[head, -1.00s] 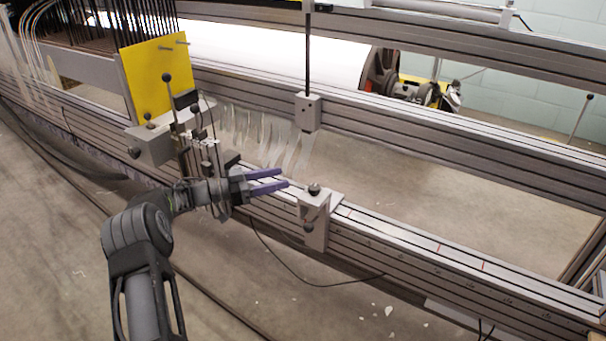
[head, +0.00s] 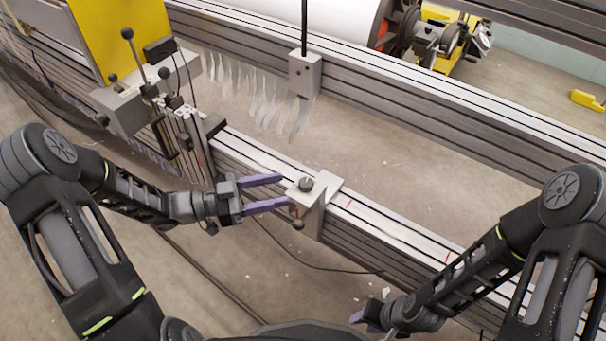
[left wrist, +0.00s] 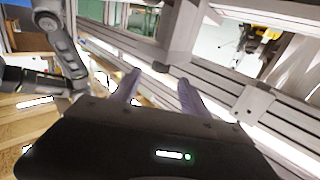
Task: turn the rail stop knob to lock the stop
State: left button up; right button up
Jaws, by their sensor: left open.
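The rail stop (head: 318,204) is a grey metal block on the front rail, in the middle of the head view. No grip on the knob shows. In the left wrist view the open fingers (left wrist: 158,92) show. My right gripper (head: 370,318) is low in the head view, its fingers partly hidden.
A grey carriage (head: 130,105) with levers and a yellow plate (head: 120,40) stands on the rail to the left. A block on a vertical rod (head: 304,72) stands behind the stop. A thin cable (head: 270,240) hangs below the rail. The rail right of the stop is clear.

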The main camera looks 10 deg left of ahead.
aim_at(307, 182)
dwell(0.3)
pick_arm(q)
jog(key=b+x, duration=0.1)
jog(key=x, duration=0.6)
jog(key=shift+w+a+f+b, duration=0.1)
jog(key=shift+f+b, duration=0.05)
jog(key=shift+b, duration=0.2)
jog(key=shift+w+d, duration=0.2)
jog(key=shift+d, duration=0.25)
jog(key=shift+c, duration=0.2)
grip_shut()
